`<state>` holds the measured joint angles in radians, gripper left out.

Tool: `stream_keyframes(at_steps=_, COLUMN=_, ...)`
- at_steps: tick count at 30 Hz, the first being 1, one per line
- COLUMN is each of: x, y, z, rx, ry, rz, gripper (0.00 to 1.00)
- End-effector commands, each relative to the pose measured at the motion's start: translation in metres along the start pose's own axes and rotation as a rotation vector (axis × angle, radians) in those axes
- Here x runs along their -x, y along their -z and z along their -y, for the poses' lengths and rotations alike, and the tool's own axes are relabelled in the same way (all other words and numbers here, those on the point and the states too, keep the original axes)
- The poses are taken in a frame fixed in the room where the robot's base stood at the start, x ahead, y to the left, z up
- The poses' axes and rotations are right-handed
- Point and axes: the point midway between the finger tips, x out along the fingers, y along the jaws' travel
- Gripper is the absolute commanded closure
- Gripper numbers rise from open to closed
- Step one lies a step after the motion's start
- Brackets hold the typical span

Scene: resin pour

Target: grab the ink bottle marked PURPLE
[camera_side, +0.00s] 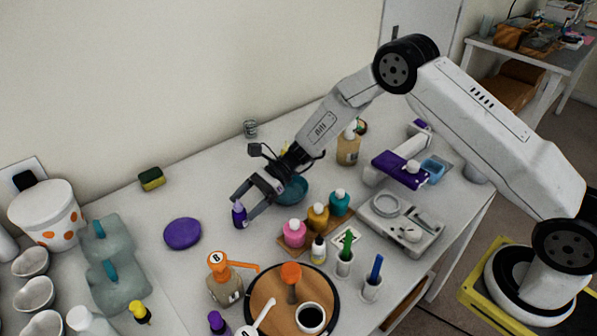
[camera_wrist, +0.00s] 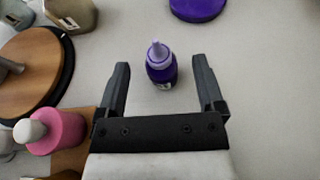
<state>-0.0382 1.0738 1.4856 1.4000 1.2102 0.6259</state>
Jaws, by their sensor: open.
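A small purple ink bottle (camera_side: 239,215) with a lilac cap stands upright on the white table in the side view. It also shows in the wrist view (camera_wrist: 161,68), between and slightly beyond the fingertips, with space on both sides. Its label is too small to read. My gripper (camera_side: 243,203) is open and low over the table at this bottle; its two dark fingers show in the wrist view (camera_wrist: 161,72). Another purple bottle (camera_side: 217,323) stands at the front edge of the side view, its label also not readable.
Pink (camera_side: 294,234), amber and teal bottles stand on a wooden block right of my gripper. A teal bowl (camera_side: 292,190) sits behind it. A purple disc (camera_side: 183,233) lies to the left. An orange-topped pump bottle (camera_side: 225,283) and a round wooden board (camera_side: 268,300) stand nearer the front.

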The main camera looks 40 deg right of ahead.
Motion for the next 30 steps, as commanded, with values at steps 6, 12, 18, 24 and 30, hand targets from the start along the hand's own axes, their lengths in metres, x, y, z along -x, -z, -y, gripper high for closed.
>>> stream_keyframes(at_steps=6, x=-0.026, y=-0.001, z=0.0, rx=-0.001, ry=-0.003, rz=-0.001, gripper=0.13)
stream_keyframes(at_steps=12, x=-0.042, y=-0.001, z=0.0, rx=0.0, ry=-0.001, rz=0.0, gripper=0.13)
stream_keyframes(at_steps=18, x=-0.044, y=-0.001, z=0.0, rx=-0.001, ry=0.0, rz=-0.001, gripper=0.13)
stream_keyframes(at_steps=24, x=-0.044, y=-0.001, z=0.0, rx=0.0, ry=0.0, rz=-0.001, gripper=0.13)
stream_keyframes(at_steps=30, x=-0.044, y=-0.001, z=0.0, rx=0.0, ry=0.0, rz=-0.001, gripper=0.29)
